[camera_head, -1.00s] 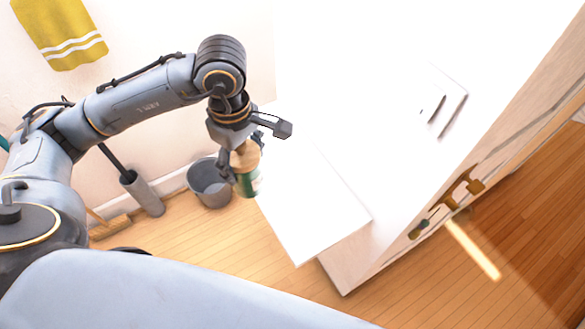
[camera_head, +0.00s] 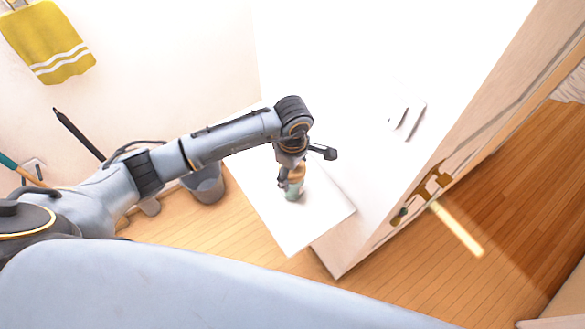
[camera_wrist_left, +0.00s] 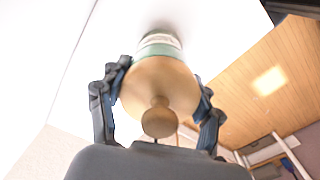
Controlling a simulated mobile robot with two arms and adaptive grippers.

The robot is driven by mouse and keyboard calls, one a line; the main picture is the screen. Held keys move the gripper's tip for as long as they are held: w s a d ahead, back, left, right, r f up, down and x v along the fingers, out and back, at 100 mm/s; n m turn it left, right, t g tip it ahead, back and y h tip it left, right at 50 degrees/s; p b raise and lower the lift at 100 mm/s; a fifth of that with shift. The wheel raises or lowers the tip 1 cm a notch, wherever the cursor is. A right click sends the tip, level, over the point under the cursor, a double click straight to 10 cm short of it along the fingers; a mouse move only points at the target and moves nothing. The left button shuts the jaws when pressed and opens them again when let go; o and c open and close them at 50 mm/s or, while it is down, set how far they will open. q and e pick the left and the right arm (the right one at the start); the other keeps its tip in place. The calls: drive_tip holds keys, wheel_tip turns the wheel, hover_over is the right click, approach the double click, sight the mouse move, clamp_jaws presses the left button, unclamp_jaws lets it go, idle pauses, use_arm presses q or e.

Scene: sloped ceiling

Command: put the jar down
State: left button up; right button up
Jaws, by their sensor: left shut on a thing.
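The jar (camera_head: 294,190) has a green body and a tan wooden lid with a round knob. My left gripper (camera_head: 290,178) is shut on it, and the jar hangs below the wrist over the white surface (camera_head: 310,222). In the left wrist view the jar (camera_wrist_left: 160,85) sits between the two fingers of my left gripper (camera_wrist_left: 158,100), knob toward the camera. Its base is close to the white surface; I cannot tell whether it touches. My right gripper is not in view.
A grey bucket (camera_head: 205,186) stands on the wooden floor left of the white surface. A door (camera_head: 460,130) with brass handles (camera_head: 432,184) is at the right. A yellow towel (camera_head: 48,42) hangs on the wall. The white surface around the jar is bare.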

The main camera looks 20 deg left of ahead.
use_arm(q)
drive_tip(key=shift+f, duration=0.15)
drive_tip(key=shift+f+b, duration=0.25)
drive_tip(key=shift+b, duration=0.05)
drive_tip(key=o, duration=1.4)
drive_tip(key=shift+c, duration=0.2)
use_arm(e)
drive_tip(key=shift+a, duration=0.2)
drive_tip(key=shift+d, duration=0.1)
use_arm(q)
drive_tip(key=shift+r, duration=0.1)
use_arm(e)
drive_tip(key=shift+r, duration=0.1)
